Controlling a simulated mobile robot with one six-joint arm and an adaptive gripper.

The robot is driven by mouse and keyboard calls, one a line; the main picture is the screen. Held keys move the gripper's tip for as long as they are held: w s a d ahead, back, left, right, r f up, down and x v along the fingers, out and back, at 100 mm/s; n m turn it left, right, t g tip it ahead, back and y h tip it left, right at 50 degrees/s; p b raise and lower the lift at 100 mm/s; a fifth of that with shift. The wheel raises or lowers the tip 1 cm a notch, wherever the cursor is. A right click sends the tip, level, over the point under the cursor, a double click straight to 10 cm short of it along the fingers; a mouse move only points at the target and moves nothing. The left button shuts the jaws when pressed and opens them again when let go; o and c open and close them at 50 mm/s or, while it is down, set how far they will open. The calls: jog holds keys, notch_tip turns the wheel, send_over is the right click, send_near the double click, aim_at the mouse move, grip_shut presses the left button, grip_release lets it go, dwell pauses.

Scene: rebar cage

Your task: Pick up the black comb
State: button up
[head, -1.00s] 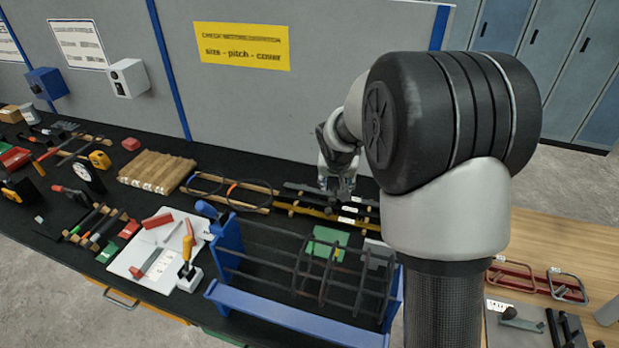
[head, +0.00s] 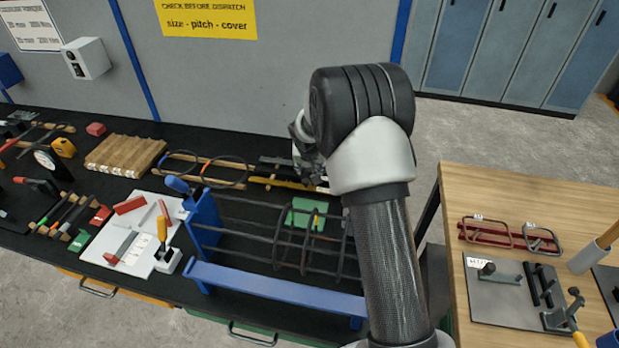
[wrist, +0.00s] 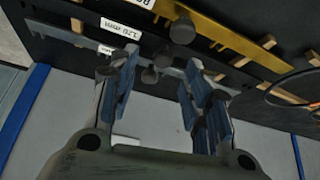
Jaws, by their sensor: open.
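The black comb (head: 274,161) appears as a dark bar at the back of the bench, behind a yellow bar (head: 285,184). Its right part is hidden behind my arm. In the wrist view, dark labelled bars (wrist: 58,32) run beside the yellow bar (wrist: 225,40); I cannot tell for certain which one is the comb. My gripper (wrist: 158,72) is open, its fingers on either side of dark round knobs. It looks empty and above the bars, but its height is unclear. In the head view my gripper (head: 308,160) is partly hidden by my arm.
A blue frame (head: 290,285) with a rebar cage (head: 310,240) stands in front of the bars. A green block (head: 305,213) lies behind the cage. A grey panel (head: 230,80) rises behind the bench. A wooden table (head: 465,190) stands to the right.

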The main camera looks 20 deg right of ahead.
aim_at(309, 170)
jog(key=x, duration=0.4)
jog(key=shift+s+a+b, duration=0.1)
jog(key=shift+a+b, duration=0.1)
jog(key=shift+b, duration=0.1)
jog(key=shift+c, duration=0.5)
grip_shut()
